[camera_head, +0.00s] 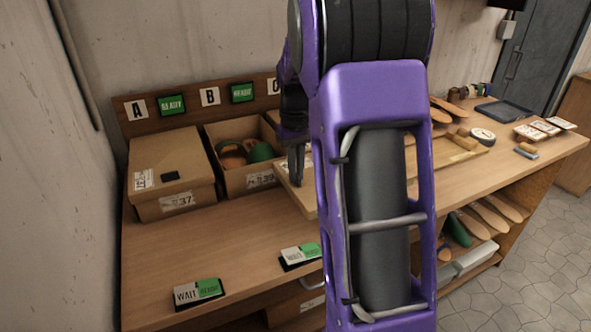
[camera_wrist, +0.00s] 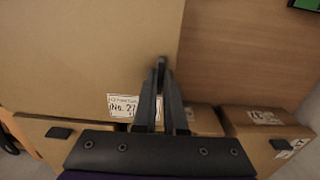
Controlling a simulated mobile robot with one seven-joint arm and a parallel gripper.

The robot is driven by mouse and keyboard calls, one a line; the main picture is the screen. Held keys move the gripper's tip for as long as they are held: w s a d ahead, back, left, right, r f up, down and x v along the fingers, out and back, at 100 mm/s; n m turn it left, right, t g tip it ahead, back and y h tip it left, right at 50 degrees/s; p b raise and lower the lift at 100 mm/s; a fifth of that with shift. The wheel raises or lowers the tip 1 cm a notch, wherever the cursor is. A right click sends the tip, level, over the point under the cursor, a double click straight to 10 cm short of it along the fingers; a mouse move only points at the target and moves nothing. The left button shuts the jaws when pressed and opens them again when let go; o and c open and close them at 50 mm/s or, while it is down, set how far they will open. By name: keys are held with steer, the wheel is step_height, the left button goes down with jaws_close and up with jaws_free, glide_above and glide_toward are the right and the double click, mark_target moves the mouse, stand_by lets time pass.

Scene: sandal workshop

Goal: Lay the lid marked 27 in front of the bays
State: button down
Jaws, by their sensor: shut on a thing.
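The lid marked 27 (camera_wrist: 85,50) is a flat brown cardboard panel that fills the upper left of the wrist view. Its white label (camera_wrist: 122,107) reads No. 27. My gripper (camera_wrist: 162,68) is shut on the lid near its labelled edge. In the head view my gripper (camera_head: 296,178) points down, with part of the lid (camera_head: 299,198) at its fingertips; my arm hides the rest. The bays stand under a wooden rail (camera_head: 155,121) with letters A, B and part of C. The worktop in front of the bays (camera_head: 225,240) is bare wood.
A closed box (camera_head: 170,160) marked 37 fills bay A. An open box (camera_head: 242,182) with brown and green footwear is in bay B. Two WAIT/READY cards, left (camera_head: 198,294) and right (camera_head: 299,256), lie near the front edge. Tools and soles crowd the right.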

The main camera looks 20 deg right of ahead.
steer(key=shift+w+f, duration=0.1)
steer(key=shift+w, duration=0.2)
steer(key=shift+s+f, duration=0.1)
steer(key=shift+f, duration=2)
steer(key=shift+f+b, duration=1.05)
steer(key=shift+f, duration=0.15)
steer(key=shift+f+b, duration=0.4)
steer(key=shift+f, duration=0.2)
steer(key=c, duration=0.9)
jaws_free()
step_height(320, 180, up, 18)
steer(key=p, duration=0.2)
steer(key=shift+f, duration=0.25)
